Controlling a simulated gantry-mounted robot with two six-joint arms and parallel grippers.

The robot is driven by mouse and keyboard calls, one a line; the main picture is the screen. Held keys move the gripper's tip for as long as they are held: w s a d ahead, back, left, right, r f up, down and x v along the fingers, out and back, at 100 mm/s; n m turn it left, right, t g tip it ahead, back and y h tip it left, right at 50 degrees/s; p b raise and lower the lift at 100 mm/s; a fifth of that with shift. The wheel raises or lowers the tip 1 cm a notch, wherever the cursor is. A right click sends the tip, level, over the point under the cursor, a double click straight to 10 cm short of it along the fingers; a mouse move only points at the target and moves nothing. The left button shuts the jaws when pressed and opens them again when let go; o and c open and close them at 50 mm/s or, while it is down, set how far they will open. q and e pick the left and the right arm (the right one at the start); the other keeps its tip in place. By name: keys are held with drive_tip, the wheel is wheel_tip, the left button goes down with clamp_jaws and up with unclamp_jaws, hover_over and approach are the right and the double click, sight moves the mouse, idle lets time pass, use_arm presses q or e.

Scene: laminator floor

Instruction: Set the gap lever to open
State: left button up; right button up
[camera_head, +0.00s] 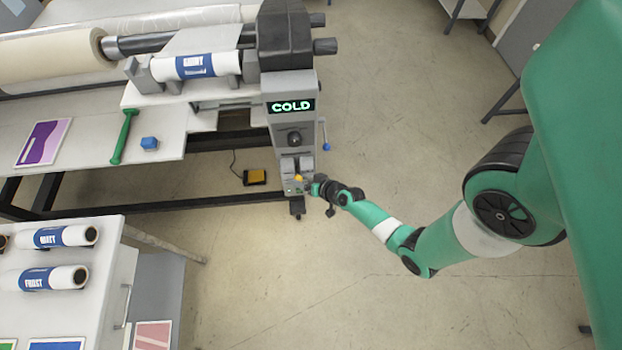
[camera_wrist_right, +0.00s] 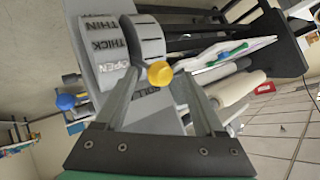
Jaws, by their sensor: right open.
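The laminator's end housing (camera_head: 290,130) carries a lit COLD display. Below it, a yellow ball knob (camera_head: 299,178) sits low on the control face. In the right wrist view the yellow knob (camera_wrist_right: 160,74) shows between the fingertips, in front of two curved scale plates. The left plate (camera_wrist_right: 108,50) reads THIN, THICK and OPEN; the yellow knob is near its OPEN end. I cannot tell whether the fingers touch the knob. My right gripper (camera_head: 313,187) is open around the knob, also in the wrist view (camera_wrist_right: 158,78). My left gripper is not in view.
A lever with a blue ball (camera_head: 326,147) hangs at the housing's right side. A yellow foot pedal (camera_head: 255,176) lies on the floor. The floor to the right is mostly clear.

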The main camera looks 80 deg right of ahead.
drive_tip(key=v, duration=0.9)
drive_tip(key=shift+s+r, duration=0.15)
drive_tip(key=shift+r, duration=0.1)
drive_tip(key=shift+a, duration=0.1)
